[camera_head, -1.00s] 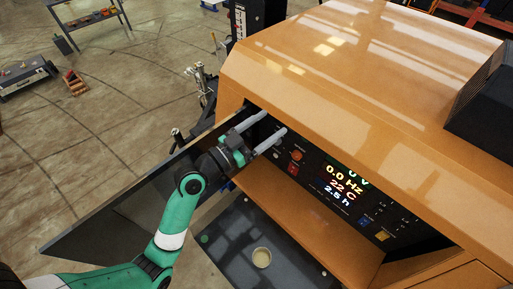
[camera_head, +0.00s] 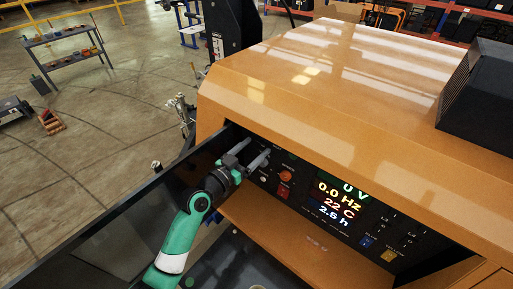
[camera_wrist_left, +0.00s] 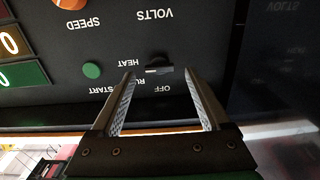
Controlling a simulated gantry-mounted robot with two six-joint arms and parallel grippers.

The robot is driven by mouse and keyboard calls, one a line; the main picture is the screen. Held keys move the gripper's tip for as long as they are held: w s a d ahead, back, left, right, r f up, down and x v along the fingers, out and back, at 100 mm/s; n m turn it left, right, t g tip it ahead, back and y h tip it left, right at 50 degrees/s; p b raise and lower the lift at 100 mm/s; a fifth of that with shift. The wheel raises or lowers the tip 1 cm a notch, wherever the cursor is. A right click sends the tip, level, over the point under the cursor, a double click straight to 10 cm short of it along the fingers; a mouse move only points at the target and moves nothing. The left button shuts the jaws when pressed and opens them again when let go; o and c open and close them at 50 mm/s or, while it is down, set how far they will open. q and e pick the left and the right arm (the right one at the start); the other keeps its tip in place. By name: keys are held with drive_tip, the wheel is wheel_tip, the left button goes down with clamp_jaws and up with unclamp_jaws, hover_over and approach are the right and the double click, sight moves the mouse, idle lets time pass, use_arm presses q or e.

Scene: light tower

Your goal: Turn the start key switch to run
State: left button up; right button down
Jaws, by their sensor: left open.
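The start key switch (camera_wrist_left: 158,66) is a small dark knob with a pale edge on the black control panel. The upside-down words HEAT, RUN, OFF and START surround it in the left wrist view. My left gripper (camera_wrist_left: 160,73) is open, with one finger on each side of the switch and a gap to both. Whether the tips touch the panel I cannot tell. In the head view my left gripper (camera_head: 257,151) reaches the panel's left end, and its fingers hide the switch there. My right gripper is not in view.
The panel carries a green button (camera_wrist_left: 91,70), an orange knob (camera_head: 286,176) and a lit display (camera_head: 336,203) reading 0 V and 0.0 Hz. A dark open door (camera_head: 110,225) stands to the left of my arm. The orange housing (camera_head: 330,100) overhangs the panel.

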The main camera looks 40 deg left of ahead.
use_arm(q)
drive_tip(key=shift+w, duration=0.75)
drive_tip(key=shift+c, duration=0.3)
clamp_jaws()
